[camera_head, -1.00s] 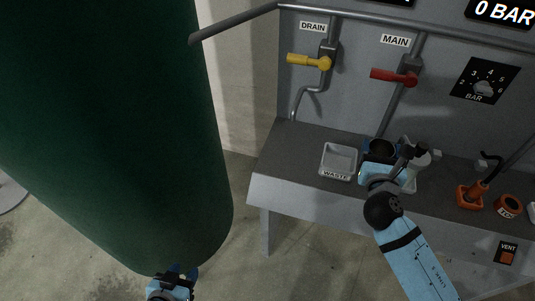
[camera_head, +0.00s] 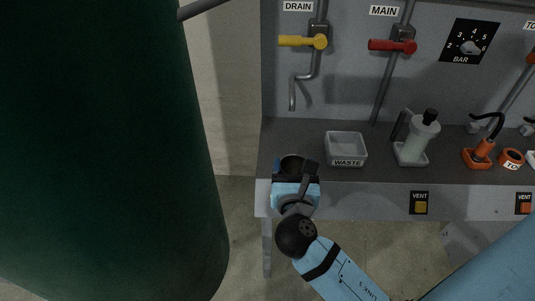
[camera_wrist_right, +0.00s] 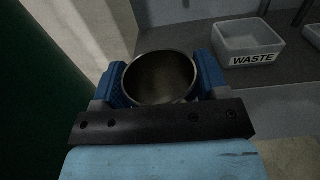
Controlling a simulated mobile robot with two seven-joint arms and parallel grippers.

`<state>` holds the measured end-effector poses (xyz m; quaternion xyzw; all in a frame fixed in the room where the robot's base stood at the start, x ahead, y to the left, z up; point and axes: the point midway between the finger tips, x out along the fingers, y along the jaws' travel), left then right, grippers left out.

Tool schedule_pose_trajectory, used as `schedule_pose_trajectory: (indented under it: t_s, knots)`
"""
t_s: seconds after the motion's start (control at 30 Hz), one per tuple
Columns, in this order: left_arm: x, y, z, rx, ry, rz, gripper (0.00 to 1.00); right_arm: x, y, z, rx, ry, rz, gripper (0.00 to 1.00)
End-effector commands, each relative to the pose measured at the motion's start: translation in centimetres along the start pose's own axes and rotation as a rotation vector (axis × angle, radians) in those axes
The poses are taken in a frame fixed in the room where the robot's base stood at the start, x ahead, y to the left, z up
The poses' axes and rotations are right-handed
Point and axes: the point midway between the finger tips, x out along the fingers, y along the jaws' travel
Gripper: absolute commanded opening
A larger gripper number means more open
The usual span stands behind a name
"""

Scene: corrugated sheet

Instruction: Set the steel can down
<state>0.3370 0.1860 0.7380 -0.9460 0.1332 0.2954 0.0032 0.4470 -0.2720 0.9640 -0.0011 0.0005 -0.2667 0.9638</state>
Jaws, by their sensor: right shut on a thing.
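The steel can (camera_head: 291,164) is dark and open-topped. It is upright in my right gripper (camera_head: 295,172), over the left end of the grey bench (camera_head: 272,140). The can (camera_wrist_right: 160,80) shows in the right wrist view, its open mouth facing the camera and its inside looking empty. The blue fingers of my right gripper (camera_wrist_right: 161,84) are shut on both sides of it. The can's base is hidden, so I cannot tell whether it touches the bench. My left gripper is out of view.
The WASTE tray (camera_head: 346,148) is just right of the can. A bottle (camera_head: 419,141) stands in a holder farther right. The drain pipe (camera_head: 292,95) ends above the bench behind the can. A large green cylinder (camera_head: 100,150) fills the left side.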

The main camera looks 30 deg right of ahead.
Motion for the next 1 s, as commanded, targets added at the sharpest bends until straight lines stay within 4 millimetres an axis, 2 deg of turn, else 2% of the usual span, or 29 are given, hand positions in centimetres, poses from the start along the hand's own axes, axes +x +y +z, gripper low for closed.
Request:
schedule_pose_trajectory:
  t_s: [0.07, 0.17, 0.7, 0.83, 1.0]
  knots:
    - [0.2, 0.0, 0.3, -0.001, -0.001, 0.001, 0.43, 0.0, -0.1, -0.2, 0.001, 0.0, -0.006, 0.37]
    - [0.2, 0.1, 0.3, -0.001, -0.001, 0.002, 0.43, 1.0, -0.1, -0.1, 0.0, -0.003, -0.01, 0.37]
    - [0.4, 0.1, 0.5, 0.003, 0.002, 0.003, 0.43, 14.9, -0.3, -0.1, 0.0, -0.002, -0.011, 0.37]
    - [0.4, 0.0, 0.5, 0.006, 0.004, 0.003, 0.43, 17.0, -0.3, -0.1, 0.001, -0.002, -0.009, 0.37]
    - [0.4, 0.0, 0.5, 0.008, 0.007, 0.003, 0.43, 17.9, -0.3, -0.5, 0.001, 0.001, -0.009, 0.37]
